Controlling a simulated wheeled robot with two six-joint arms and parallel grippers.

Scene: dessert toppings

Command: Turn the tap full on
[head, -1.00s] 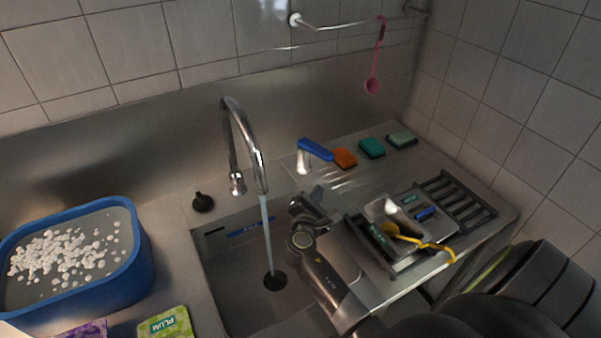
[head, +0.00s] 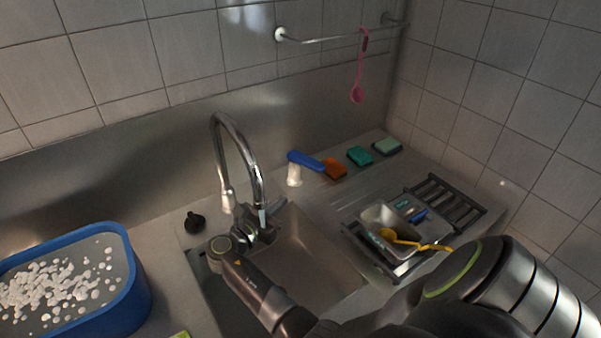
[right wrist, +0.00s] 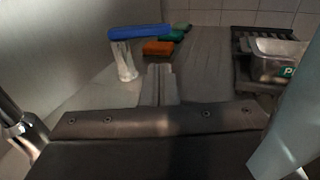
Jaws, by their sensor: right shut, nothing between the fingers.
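The chrome gooseneck tap (head: 236,140) arches over the sink (head: 318,255). Right of it stands a blue lever-like bar (head: 305,160) on a pale, shiny post (head: 294,176). In the right wrist view the blue bar (right wrist: 140,32) lies roughly level across the post (right wrist: 124,62). My right gripper (head: 277,206) is shut and empty beside the tap's spout, over the sink, left of and nearer than the bar, apart from it. Its closed fingers (right wrist: 159,84) show just right of the post in the wrist view. The running water cannot be made out clearly now; my gripper covers the area beneath the spout.
Orange (head: 335,168), teal (head: 360,156) and pale green (head: 387,146) sponges lie right of the bar. A dark rack (head: 455,205) holds a metal tray (head: 373,217) with a yellow utensil. A blue tub (head: 143,290) of white pieces stands left. A pink ladle (head: 358,92) hangs behind.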

